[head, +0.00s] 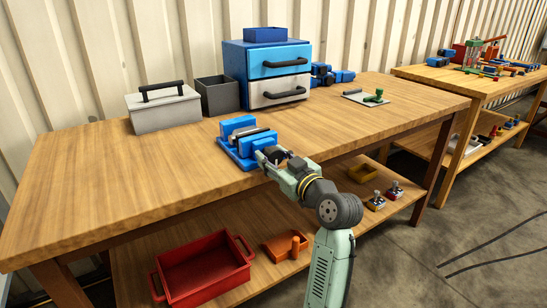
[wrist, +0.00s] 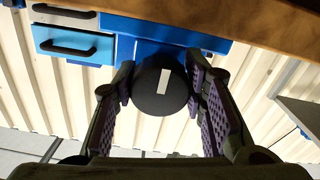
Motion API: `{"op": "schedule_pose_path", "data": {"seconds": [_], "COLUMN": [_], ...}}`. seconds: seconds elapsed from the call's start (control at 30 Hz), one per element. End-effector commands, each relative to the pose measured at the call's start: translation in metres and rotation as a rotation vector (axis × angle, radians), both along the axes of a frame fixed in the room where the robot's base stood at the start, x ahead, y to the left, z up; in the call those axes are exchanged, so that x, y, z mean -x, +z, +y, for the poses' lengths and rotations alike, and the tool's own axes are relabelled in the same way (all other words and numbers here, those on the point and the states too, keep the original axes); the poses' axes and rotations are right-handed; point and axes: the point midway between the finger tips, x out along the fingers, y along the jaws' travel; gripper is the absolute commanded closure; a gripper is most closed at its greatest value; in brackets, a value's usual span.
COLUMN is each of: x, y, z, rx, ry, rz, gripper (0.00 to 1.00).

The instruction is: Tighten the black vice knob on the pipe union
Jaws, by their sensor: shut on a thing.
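The blue vice (head: 234,158) sits near the front edge of the workbench in the head view. A grey, rod-like piece (head: 252,136), seemingly the pipe union, lies between its blue jaws; whether the jaws touch it cannot be told. The black vice knob (wrist: 161,88) faces the wrist camera, round with a white mark tilted slightly from upright. My gripper (wrist: 161,90) is shut on the knob, one finger at each side. In the head view my gripper (head: 277,160) reaches the vice's front end, and the fingers mostly hide the knob.
A grey toolbox (head: 165,112), a dark open bin (head: 217,97) and a blue drawer cabinet (head: 235,75) stand at the back. A small board with a green part (head: 374,97) lies to the right. A red tray (head: 205,270) is on the lower shelf. The bench's left part is clear.

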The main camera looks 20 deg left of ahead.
Motion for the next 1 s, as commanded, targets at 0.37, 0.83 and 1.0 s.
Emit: {"op": "schedule_pose_path", "data": {"seconds": [0.37,0.83,1.0], "x": [0.0001,0.0008,0.0012], "y": [0.0005,0.0023,0.0024], "z": [0.0,0.0005,0.0009], "rx": [-0.016,-0.208,-0.295], "ry": [0.0,0.001,0.001], "rz": [0.02,0.268,0.381], "gripper": [0.89,0.89,0.89]}}
